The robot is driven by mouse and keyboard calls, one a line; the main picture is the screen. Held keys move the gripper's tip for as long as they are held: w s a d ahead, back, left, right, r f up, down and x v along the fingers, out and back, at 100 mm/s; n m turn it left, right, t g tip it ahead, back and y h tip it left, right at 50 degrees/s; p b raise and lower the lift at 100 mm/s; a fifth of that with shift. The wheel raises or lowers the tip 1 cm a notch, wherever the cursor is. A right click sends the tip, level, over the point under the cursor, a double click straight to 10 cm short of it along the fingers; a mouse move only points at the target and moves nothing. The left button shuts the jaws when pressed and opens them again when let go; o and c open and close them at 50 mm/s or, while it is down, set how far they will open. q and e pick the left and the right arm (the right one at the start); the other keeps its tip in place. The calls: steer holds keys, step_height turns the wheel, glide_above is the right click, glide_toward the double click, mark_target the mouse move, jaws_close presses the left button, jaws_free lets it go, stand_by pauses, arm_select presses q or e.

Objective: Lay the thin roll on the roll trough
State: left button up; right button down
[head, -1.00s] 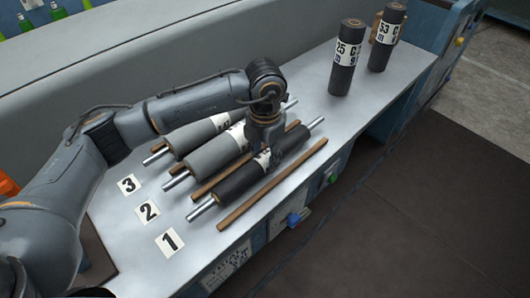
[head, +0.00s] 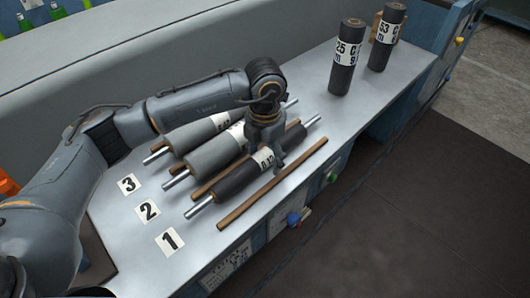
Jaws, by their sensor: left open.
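A dark roll (head: 237,180) with a metal shaft and a white label reading about 0.12 lies slantwise on the grey bench beside card 1. It looks the thinnest of the three lying rolls, though only slightly. Two brown wooden strips, seemingly the roll trough, flank it: the front strip (head: 272,185) is fully visible with a gap to the roll, and the rear strip (head: 208,187) is partly hidden. My left gripper (head: 277,157) is open, pointing down at the dark roll's label end; its fingers partly hide the roll. I cannot tell whether they touch it. My right gripper is not in view.
A mid-grey roll (head: 212,165) and a light grey roll (head: 197,134) lie behind, beside cards 2 (head: 148,211) and 3 (head: 128,184). Two dark rolls stand upright at the back right (head: 348,60) (head: 386,38). The bench between them and the lying rolls is clear.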

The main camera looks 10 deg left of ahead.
arm_select(q)
step_height(320, 180, up, 12)
stand_by(0.4)
stand_by(0.3)
